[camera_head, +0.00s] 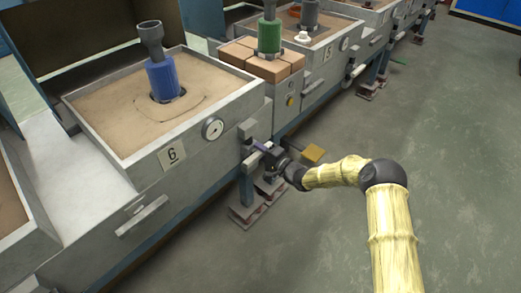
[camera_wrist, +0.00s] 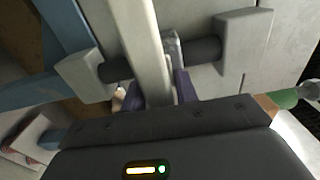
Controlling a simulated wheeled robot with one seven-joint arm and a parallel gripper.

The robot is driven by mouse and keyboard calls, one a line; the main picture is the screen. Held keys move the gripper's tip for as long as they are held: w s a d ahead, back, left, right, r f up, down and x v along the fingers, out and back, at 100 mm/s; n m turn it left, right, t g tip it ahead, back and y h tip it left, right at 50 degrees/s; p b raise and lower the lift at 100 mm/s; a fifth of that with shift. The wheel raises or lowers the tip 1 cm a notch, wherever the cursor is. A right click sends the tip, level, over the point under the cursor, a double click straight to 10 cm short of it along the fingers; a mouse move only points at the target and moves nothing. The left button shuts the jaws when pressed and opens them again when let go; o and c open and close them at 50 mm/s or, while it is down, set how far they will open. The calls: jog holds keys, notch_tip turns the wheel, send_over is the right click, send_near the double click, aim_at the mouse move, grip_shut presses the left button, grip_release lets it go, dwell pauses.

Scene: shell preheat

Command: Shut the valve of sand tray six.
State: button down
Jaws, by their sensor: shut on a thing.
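Sand tray six (camera_head: 170,150) is a grey, sand-filled box with a "6" plate (camera_head: 171,155) on its front. A blue cylinder (camera_head: 162,78) with a grey funnel top stands in its sand. My gripper (camera_head: 266,150) is at the tray's front right corner, beside grey fittings there. In the wrist view my gripper (camera_wrist: 158,90) has its purplish fingers on either side of a long pale bar (camera_wrist: 146,40), shut on it. The bar, apparently the valve's lever, crosses a dark rod (camera_wrist: 205,49) between two grey blocks. The fingertips are partly hidden.
A round gauge (camera_head: 213,128) is on the tray's front, left of my gripper. A yellow block (camera_head: 312,154) shows just beyond my wrist. A brick-topped unit (camera_head: 288,95) stands behind. The floor (camera_head: 450,170) on the right is clear.

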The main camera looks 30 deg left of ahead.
jog(key=shift+w+d+f, duration=0.1)
jog(key=c, duration=1.2)
grip_release()
jog(key=shift+c, duration=0.2)
jog(key=s+d+p, duration=0.2)
jog(key=d+p, duration=0.2)
jog(key=d, duration=1.3)
jog(key=shift+s+p, duration=0.3)
jog(key=shift+s, duration=0.1)
